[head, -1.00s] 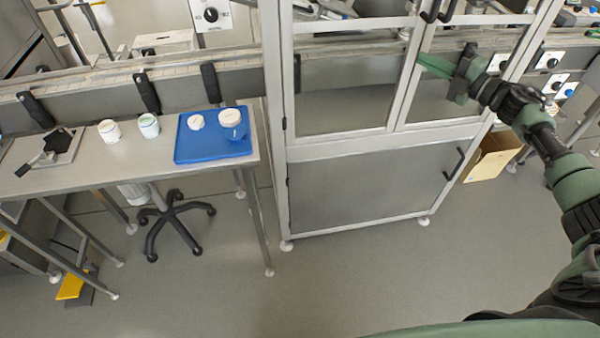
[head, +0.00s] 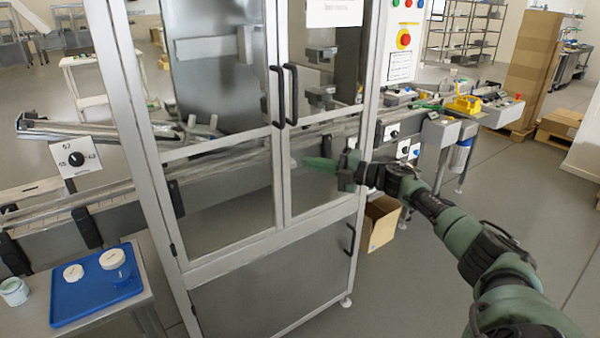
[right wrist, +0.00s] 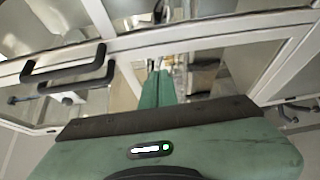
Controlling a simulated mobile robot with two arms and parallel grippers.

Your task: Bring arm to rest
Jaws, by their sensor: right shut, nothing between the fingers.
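My right arm reaches in from the lower right of the head view, and its green gripper (head: 322,164) is raised in front of the glazed cabinet doors. The gripper is shut and empty. In the right wrist view its two green fingers (right wrist: 156,88) lie together, pointing toward the cabinet frame and glass. I cannot tell whether the fingertips touch the cabinet. My left arm and gripper are not in view.
The metal cabinet (head: 262,290) with black door handles (head: 291,95) stands close ahead. A cardboard box (head: 380,222) stands behind the arm.

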